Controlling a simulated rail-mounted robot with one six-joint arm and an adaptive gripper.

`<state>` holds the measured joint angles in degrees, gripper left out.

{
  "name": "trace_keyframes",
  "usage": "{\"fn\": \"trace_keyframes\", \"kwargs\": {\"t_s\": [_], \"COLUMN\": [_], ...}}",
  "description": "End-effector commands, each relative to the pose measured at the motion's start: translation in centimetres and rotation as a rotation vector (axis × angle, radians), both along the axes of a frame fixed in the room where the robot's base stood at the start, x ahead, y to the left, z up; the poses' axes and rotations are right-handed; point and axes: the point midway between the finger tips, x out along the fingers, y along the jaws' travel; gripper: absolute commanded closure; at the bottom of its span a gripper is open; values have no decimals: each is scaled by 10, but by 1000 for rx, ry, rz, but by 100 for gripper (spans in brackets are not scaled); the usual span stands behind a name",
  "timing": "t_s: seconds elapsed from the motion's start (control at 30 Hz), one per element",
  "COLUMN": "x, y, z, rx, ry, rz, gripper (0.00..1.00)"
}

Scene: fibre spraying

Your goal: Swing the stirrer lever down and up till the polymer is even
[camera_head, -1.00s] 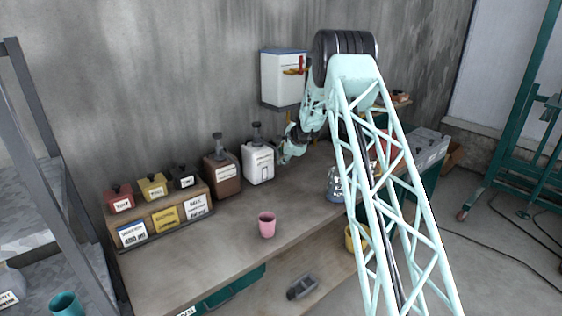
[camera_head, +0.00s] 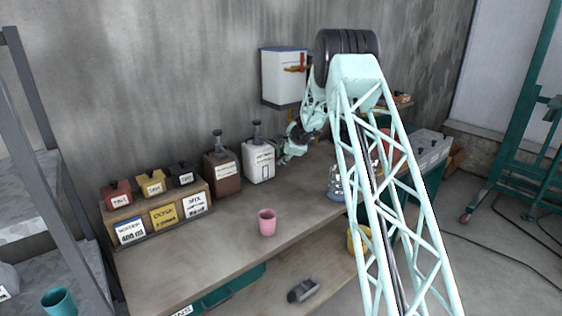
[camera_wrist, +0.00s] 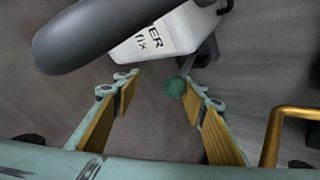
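A white jug (camera_head: 259,163) with a dark pump top stands on the workbench by the wall. In the wrist view the white jug (camera_wrist: 160,38) shows a label whose visible letters read "ER fix". A green ball knob (camera_wrist: 175,87) on a thin rod sticks out beside the jug and looks like the stirrer lever's end. My gripper (camera_wrist: 160,88) is open, its fingers pointing at the jug. The knob appears between the fingertips, nearer the right one; I cannot tell whether they touch. In the head view my gripper (camera_head: 286,156) is just right of the jug; the lever is not distinct there. The polymer is hidden.
A brown jug (camera_head: 222,172) stands left of the white one. A labelled rack (camera_head: 160,235) with several small containers is farther left. A pink cup (camera_head: 267,222) stands at the bench's front. A brass-coloured bar (camera_wrist: 275,130) shows at the wrist view's right.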

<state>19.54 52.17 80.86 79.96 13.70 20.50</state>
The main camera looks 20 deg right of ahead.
Motion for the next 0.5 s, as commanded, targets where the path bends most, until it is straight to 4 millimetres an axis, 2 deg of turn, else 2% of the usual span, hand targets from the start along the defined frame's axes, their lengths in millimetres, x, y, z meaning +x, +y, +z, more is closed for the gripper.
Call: {"fn": "trace_keyframes", "kwargs": {"t_s": [0.5], "x": [-1], "y": [-9], "z": [-12], "rx": [0], "ry": [-1], "rz": [-8], "gripper": [61]}}
